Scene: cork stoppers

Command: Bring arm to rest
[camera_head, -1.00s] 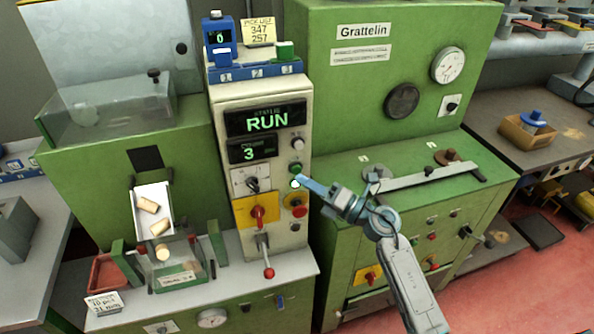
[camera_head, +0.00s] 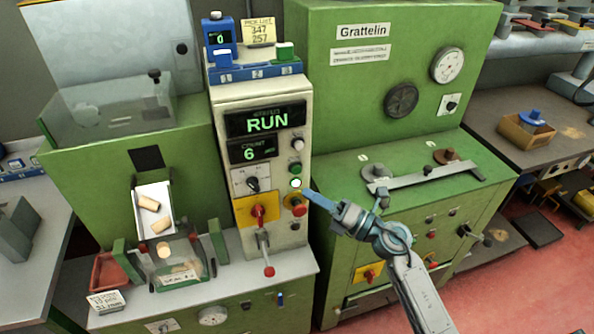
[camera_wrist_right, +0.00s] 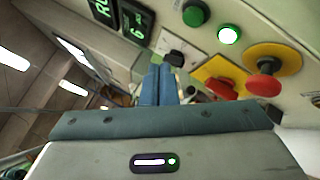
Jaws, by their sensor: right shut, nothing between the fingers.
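My right gripper (camera_head: 310,193) is shut and empty. Its blue fingertips are a little to the right of the control panel (camera_head: 220,112), level with the lit white-green button (camera_head: 296,183) and just above the red mushroom knob (camera_head: 298,206). In the right wrist view the closed fingers (camera_wrist_right: 159,82) point at the panel, with the lit button (camera_wrist_right: 229,34) and the red knob (camera_wrist_right: 264,85) to their right. The panel display (camera_head: 266,121) reads RUN and the counter (camera_head: 249,154) reads 6. My left gripper is not in view.
A white chute (camera_head: 142,192) holds cork stoppers (camera_head: 149,203) above a clear-fronted bin (camera_head: 172,284). A red-tipped lever (camera_head: 269,271) sticks out below the panel. The green Grattelin machine (camera_head: 345,85) stands behind my right arm. Red floor (camera_head: 480,300) is open at lower right.

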